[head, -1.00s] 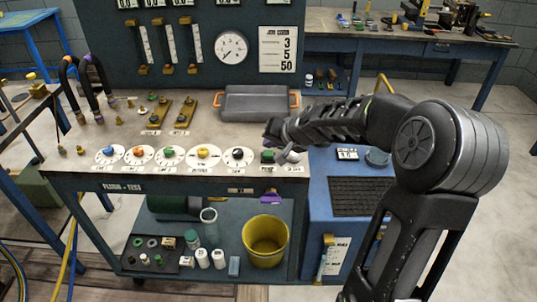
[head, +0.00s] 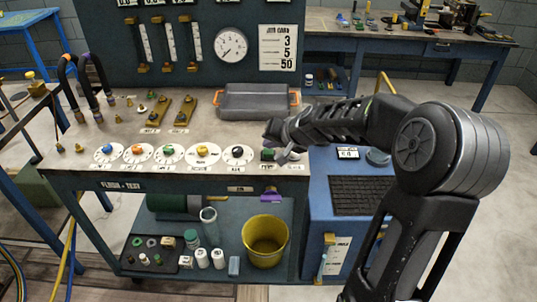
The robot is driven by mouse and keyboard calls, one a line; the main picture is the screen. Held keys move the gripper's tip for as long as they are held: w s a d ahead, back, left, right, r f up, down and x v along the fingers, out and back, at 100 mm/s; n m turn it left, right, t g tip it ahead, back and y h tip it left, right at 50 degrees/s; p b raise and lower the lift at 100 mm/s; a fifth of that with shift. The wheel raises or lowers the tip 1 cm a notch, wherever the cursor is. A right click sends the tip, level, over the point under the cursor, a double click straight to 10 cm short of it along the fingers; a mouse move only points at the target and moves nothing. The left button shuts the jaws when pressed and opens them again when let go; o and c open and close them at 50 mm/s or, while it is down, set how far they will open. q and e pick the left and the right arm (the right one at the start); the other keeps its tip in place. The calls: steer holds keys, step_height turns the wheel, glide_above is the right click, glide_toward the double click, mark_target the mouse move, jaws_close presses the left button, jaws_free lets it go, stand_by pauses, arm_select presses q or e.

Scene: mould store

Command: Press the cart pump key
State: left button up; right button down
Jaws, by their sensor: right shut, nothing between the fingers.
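The bench panel has a row of round white dials with coloured knobs, and the last one, with a black knob (head: 238,152), stands at the right. Just right of it is a small green key (head: 267,154) with a label under it, too small to read. A pale key beside it is mostly hidden by my gripper. My right gripper (head: 277,146) is shut and empty, its fingertips at these keys; I cannot tell whether they touch. My left gripper is not in view.
A grey tray (head: 255,101) with orange handles sits behind the keys. A blue cabinet (head: 320,210) with a small display (head: 347,153) and dark ribbed panel stands at right. Brass fittings and hoses occupy the bench's left. A yellow bucket (head: 265,240) stands on the lower shelf.

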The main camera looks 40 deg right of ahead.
mark_target(270, 153)
steer(key=shift+f+b, duration=0.45)
steer(key=shift+b, duration=0.1)
stand_by(0.7)
steer(key=shift+r+p, duration=0.8)
steer(key=shift+r, duration=0.15)
step_height(270, 153, up, 6)
steer(key=p, duration=0.5)
